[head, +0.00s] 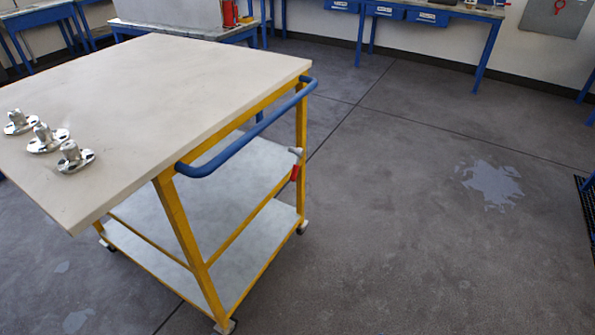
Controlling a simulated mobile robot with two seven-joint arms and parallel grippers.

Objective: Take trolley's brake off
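The trolley (190,85) stands at the left of the head view. It has a pale top, a yellow frame, two grey lower shelves and small wheels. A blue push handle (245,135) runs along its right end. On the right-hand yellow post sits a small fitting with a red part (294,173) and a grey end (295,151), which looks like the brake lever. It is too small to tell its setting. Neither of my grippers is in view.
Several silver flanged parts (47,138) stand at the left of the trolley's top. Blue-legged benches (430,18) line the back wall. The floor (400,200) right of the trolley is clear, with a pale patch (490,183) and a dark grating (586,205) at the right edge.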

